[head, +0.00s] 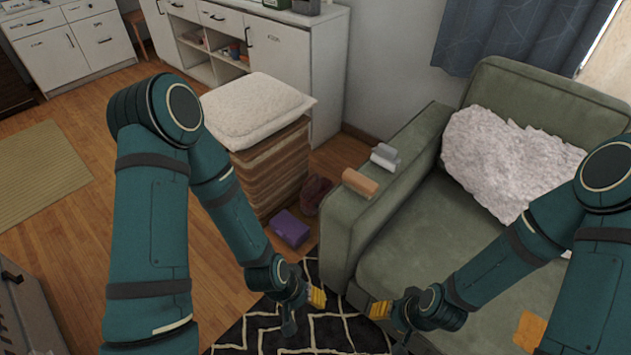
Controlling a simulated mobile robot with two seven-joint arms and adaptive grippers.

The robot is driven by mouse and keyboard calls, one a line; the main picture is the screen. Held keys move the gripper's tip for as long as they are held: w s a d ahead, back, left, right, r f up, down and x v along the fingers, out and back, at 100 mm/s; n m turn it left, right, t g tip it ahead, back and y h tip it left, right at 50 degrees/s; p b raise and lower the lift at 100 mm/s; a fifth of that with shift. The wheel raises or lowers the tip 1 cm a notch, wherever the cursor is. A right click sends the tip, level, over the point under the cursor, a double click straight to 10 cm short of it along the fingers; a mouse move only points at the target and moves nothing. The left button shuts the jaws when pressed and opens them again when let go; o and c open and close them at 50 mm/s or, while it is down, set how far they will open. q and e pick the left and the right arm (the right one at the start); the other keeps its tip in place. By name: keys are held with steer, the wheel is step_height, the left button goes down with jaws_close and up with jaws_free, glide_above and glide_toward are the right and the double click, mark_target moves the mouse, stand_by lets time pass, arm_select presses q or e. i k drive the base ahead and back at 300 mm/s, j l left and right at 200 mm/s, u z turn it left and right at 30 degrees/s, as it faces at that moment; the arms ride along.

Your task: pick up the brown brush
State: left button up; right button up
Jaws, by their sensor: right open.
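A small brown block-like object (360,183), which looks like the brown brush, lies on top of the green sofa's left armrest (398,200). Its bristles cannot be made out. My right gripper (389,325) is open and empty, in front of the sofa seat, below and slightly right of the brush in the picture. My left gripper (304,311) appears open and empty, over the patterned rug, below and left of the brush. Neither gripper touches the brush.
A grey roll-like object (385,157) lies just behind the brush on the armrest. A white fluffy pillow (510,165) rests on the sofa. A striped stool with a cushion (257,109) and a purple box (290,229) stand left of the armrest. An orange item (529,332) lies on the seat.

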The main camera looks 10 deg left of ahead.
mark_target(364, 187)
steer(key=z, duration=1.2)
steer(key=u, duration=1.25)
steer(key=i+j+z, duration=0.25)
steer(key=z, duration=0.25)
steer(key=i+j+z, duration=0.3)
steer(key=z, duration=0.2)
steer(key=i+j+z, duration=0.2)
steer(key=j+z, duration=0.25)
